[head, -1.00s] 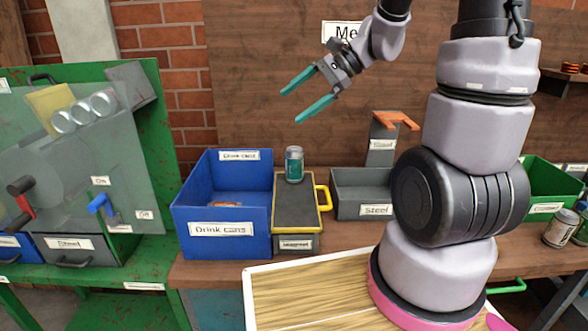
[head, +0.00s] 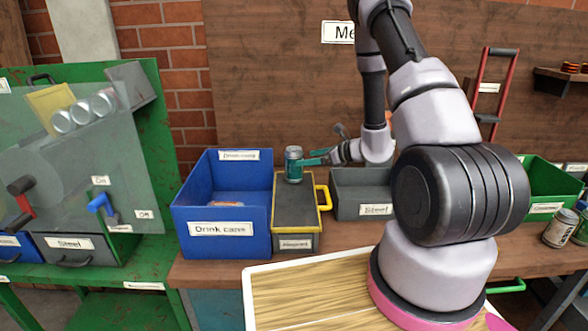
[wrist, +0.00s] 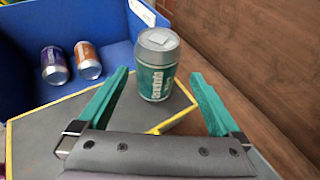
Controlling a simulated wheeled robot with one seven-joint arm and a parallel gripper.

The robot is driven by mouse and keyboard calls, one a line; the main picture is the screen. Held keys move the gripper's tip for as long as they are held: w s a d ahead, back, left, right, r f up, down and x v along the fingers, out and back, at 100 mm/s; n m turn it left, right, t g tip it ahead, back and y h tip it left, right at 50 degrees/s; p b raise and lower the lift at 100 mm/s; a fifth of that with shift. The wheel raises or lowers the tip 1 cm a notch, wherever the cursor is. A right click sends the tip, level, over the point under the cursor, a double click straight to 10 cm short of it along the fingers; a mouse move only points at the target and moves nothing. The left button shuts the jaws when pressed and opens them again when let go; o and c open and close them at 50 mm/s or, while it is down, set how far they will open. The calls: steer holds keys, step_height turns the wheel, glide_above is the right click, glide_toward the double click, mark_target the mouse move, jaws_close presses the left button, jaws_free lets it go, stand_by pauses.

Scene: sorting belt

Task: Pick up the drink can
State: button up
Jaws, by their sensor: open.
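The drink can (head: 293,164) is teal with a silver top. It stands upright at the back of a dark, yellow-edged lidded box, beside the blue bin. In the wrist view the can (wrist: 157,66) stands ahead of my open gripper (wrist: 162,90), centred between the two teal fingers. The fingertips reach to about the can's near side, one on either side in the picture. In the head view my gripper (head: 314,157) is level with the can, at its right.
The blue drink cans bin (head: 222,228) stands left of the box (head: 297,205) and holds a purple can (wrist: 54,66) and an orange can (wrist: 87,60). A grey steel bin (head: 361,210) is at the right. The wooden wall (wrist: 262,60) is close behind the can.

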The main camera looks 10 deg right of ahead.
mark_target(287, 161)
steer(key=x, duration=0.9)
steer(key=shift+a+f, duration=0.2)
steer(key=shift+a, duration=0.25)
steer(key=c, duration=1.2)
steer(key=shift+o, duration=0.2)
steer(key=shift+r, duration=0.1)
